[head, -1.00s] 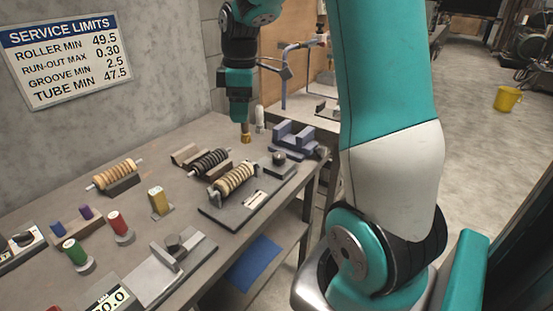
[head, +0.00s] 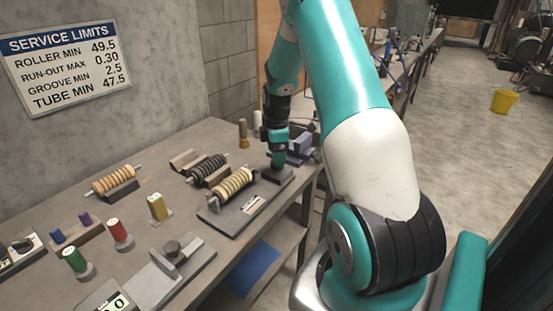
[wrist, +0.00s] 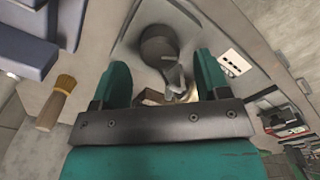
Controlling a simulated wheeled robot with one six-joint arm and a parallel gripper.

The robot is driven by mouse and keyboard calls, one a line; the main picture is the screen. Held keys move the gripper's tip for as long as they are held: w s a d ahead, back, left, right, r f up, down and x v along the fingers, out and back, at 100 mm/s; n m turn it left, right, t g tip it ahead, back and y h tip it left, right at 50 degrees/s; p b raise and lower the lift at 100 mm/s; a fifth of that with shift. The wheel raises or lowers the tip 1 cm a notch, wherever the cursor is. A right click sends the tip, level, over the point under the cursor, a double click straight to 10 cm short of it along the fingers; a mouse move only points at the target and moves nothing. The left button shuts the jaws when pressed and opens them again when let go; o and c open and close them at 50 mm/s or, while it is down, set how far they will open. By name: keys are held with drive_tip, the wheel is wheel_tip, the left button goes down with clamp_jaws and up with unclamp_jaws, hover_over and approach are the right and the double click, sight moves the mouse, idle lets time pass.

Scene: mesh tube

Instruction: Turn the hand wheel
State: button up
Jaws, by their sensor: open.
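The hand wheel (wrist: 158,44) is a dark round knob with a small crank-like part beside it, at the end of the grey roller fixture (head: 222,222). In the wrist view it lies ahead of and between my fingers. My gripper (wrist: 162,72) is open, with one teal finger to each side. In the head view my gripper (head: 277,166) points down over the wheel's end of the fixture and hides the wheel. I cannot tell whether the fingers touch it. A ribbed tan roller (head: 233,184) sits in the fixture.
A brush (head: 243,134) stands behind my gripper; a blue-grey block (head: 302,148) is close on its right. A dark roller (head: 208,166), another tan roller (head: 112,180) and coloured spools (head: 120,232) stand left. The bench's front edge runs close by.

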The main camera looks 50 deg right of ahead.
drive_tip(key=shift+f, duration=1.6)
drive_tip(key=c, duration=0.9)
drive_tip(key=shift+c, duration=0.2)
drive_tip(key=shift+m, duration=0.3)
